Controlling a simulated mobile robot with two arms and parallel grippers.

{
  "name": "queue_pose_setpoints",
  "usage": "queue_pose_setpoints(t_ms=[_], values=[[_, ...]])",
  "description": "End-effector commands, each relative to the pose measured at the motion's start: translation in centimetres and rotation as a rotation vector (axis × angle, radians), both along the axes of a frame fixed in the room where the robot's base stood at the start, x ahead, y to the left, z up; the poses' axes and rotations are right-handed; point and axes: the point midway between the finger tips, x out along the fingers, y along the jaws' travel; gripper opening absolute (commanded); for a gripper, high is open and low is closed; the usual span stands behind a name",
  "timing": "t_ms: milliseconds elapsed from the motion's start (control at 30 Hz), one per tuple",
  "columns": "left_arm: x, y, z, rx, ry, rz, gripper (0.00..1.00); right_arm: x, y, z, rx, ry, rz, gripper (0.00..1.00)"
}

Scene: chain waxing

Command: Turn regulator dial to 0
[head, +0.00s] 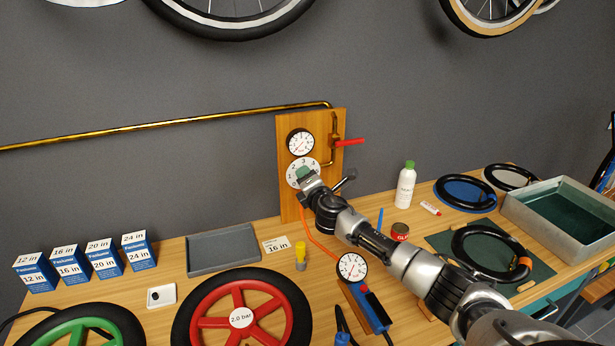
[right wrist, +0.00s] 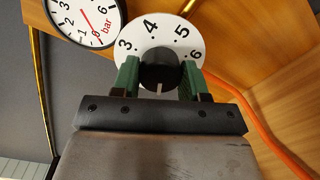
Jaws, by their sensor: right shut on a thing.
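The regulator dial is a white numbered disc on the wooden wall board (head: 285,190), below a round gauge (head: 299,142). The right wrist view shows the dial plate (right wrist: 192,32) with 3, 4, 5 and 6 visible and its black knob (right wrist: 158,73). My right gripper (head: 305,174) has its green fingertips (right wrist: 159,78) shut on the knob, one on each side. A pale mark shows on the knob's near side. The gripper hides the lower part of the dial, including any 0. The gauge in bar (right wrist: 84,18) has a red needle. My left gripper is not in view.
A red valve lever (head: 350,142) sits right of the gauge on a brass pipe (head: 200,119). An orange hose (head: 318,241) runs down to a hand gauge (head: 351,267). Bottle (head: 405,185), wheels, boxes and trays stand on the bench below my right arm.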

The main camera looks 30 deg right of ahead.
Motion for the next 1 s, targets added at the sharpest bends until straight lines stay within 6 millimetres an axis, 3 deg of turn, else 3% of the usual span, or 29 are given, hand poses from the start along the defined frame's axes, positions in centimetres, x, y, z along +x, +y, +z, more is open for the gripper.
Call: queue_pose_setpoints(t_ms=[433, 1000], values=[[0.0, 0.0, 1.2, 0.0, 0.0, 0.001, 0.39, 0.0, 0.0, -0.1, -0.271, 0.068, -0.001, 0.2], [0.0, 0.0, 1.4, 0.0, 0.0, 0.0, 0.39, 0.0, 0.0, -0.2, -0.332, 0.083, -0.001, 0.2]])
